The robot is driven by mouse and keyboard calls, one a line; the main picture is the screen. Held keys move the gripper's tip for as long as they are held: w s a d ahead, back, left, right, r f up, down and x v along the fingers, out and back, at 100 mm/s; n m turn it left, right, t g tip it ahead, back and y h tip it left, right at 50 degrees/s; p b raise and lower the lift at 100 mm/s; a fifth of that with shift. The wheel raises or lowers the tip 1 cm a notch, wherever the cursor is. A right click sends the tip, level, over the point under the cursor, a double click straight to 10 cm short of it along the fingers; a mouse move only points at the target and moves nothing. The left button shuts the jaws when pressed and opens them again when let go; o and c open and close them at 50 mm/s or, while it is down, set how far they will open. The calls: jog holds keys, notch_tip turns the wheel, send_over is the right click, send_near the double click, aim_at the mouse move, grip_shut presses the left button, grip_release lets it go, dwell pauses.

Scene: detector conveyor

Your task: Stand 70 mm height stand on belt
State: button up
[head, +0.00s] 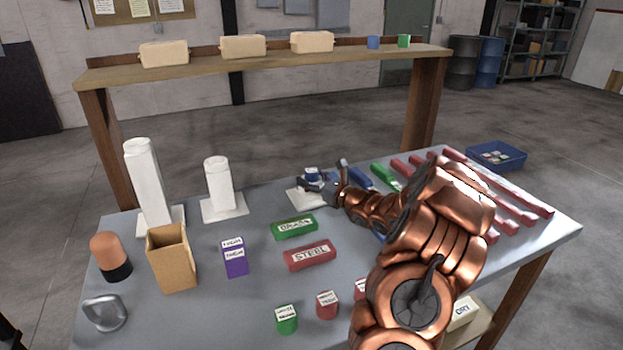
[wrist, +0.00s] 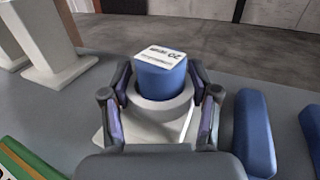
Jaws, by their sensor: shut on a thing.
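A short white stand (wrist: 165,107) with a square base (head: 301,199) is on the grey table, its round top between my gripper's fingers. A blue block (wrist: 161,75) with a white label sits on top of it; the label's number is hard to read. My gripper (head: 322,187), also in the wrist view (wrist: 159,98), is shut around the stand's round part from both sides. A tall white stand (head: 145,185) and a medium one (head: 219,186) stand upright to the left. I cannot clearly make out a belt; parallel red bars (head: 490,195) lie at the right.
Green (head: 295,227) and red (head: 310,257) labelled blocks lie in front. A cardboard box (head: 172,258), purple block (head: 235,257) and orange-black object (head: 110,257) stand at left. Blue blocks (wrist: 254,133) are close right of my gripper. A wooden shelf (head: 270,60) stands behind.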

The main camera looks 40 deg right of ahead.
jog(key=o, duration=1.3)
jog(key=shift+o, duration=0.2)
jog(key=shift+r, duration=0.1)
